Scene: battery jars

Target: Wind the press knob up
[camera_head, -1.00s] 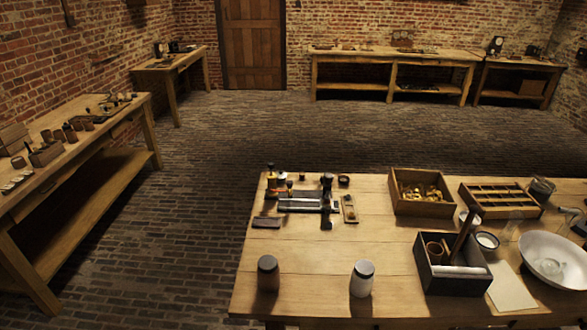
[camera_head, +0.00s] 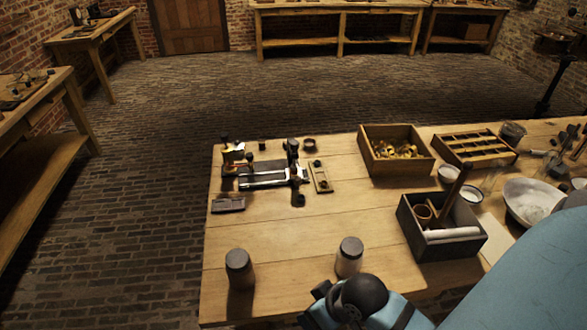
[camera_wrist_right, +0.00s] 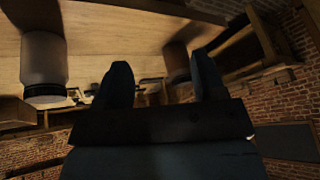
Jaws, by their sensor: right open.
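The small press (camera_head: 293,158), a dark upright with a dark knob on top, stands among metal fittings at the back left of the near table. The knob's height on its screw is too small to tell. My right gripper (camera_wrist_right: 163,80) is open and empty in the right wrist view. In the head view my right arm comes in from the lower right, its wrist at the table's front edge, well short of the press. Its fingertips are not clear there. My left gripper is not in view.
A dark caddy (camera_head: 455,248) and a box of brass parts (camera_head: 365,152) stand to the right.

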